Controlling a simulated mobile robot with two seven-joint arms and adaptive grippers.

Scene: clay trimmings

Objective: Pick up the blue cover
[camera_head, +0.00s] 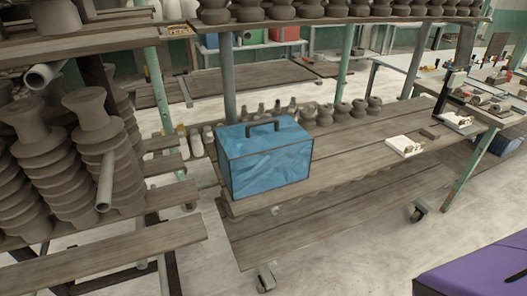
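The blue cover (266,160) is box-shaped, with dark edges and a dark handle (263,126) on top. It stands upright on the near left end of a low wooden plank shelf (350,150). Its front face and top are in plain view. Whether anything is under it is hidden. Neither of my grippers shows in the head view, and nothing is seen touching the cover.
Stacked clay pots (100,135) fill the rack at left. Small clay pots (340,110) stand behind the cover, beneath an upper shelf of pots. White pieces (405,146) lie farther right. A purple object (470,270) is cut off at lower right. The floor (350,255) in front looks mostly clear.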

